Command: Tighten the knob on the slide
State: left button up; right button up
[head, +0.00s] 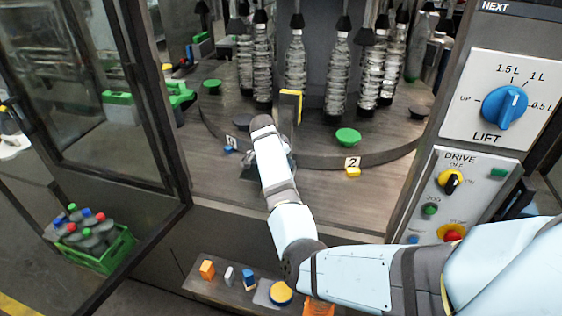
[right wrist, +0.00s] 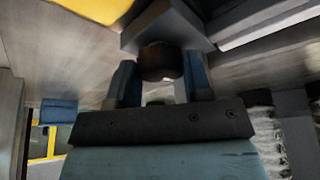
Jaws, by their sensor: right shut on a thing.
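In the right wrist view, a dark round knob (right wrist: 160,62) sits against a grey angular block (right wrist: 190,28), which looks like part of the slide. My right gripper (right wrist: 160,80) has one blue-grey finger on each side of the knob and is shut on it. In the head view, my right arm reaches in from the right over the machine's deck. Its wrist hides the knob and most of the gripper there. A yellow-edged upright plate (head: 290,95) stands just beyond the wrist. How tight the knob is cannot be seen. My left gripper is not in view.
Wrapped bottles (head: 338,75) hang around the carousel at the back. A control panel (head: 505,165) with a blue LIFT dial (head: 505,107) stands at right. An open glass door (head: 90,110) is at left. A ledge (head: 215,285) with small parts and a bottle crate (head: 95,255) lie lower.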

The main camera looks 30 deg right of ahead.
jog(key=shift+m, duration=0.5)
jog(key=o, duration=0.9)
